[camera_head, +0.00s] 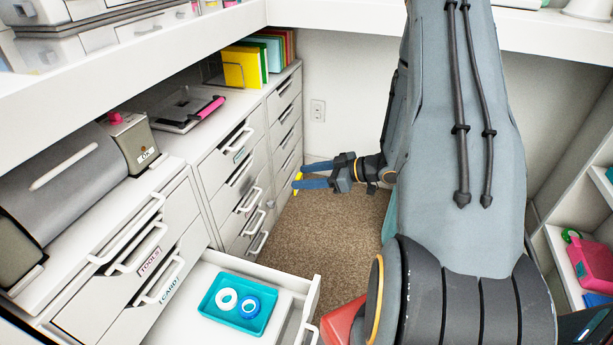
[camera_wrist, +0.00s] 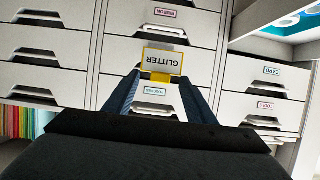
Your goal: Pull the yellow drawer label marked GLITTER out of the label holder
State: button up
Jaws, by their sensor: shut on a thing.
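The yellow-bordered GLITTER label (camera_wrist: 163,61) is upside down in the wrist view, with a yellow tab at its edge between my fingertips. My gripper (camera_wrist: 160,78) is shut on this tab. The label looks much larger than the other drawer labels and appears to stand off in front of the drawer fronts. In the head view, my gripper (camera_head: 301,175) is in the aisle beside the drawer bank, and the yellow label (camera_head: 297,182) shows as a small patch at its tips. The GLITTER label holder cannot be made out.
Drawers labelled RIBBON (camera_wrist: 166,13), CARD (camera_wrist: 272,71) and TOOLS (camera_wrist: 265,105) show behind the label. In the head view, an open drawer (camera_head: 282,324) with a teal tray (camera_head: 214,308) juts into the aisle. Carpet (camera_head: 318,235) is clear below my gripper. Shelves (camera_head: 562,250) stand at right.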

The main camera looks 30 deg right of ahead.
jog(key=shift+r+p, duration=0.4)
jog(key=shift+r, duration=0.1)
jog(key=shift+r+p, duration=1.5)
jog(key=shift+p, duration=0.25)
jog(key=shift+r+p, duration=1.5)
jog(key=shift+p, duration=0.15)
jog(key=shift+r+p, duration=1.45)
jog(key=shift+p, duration=0.1)
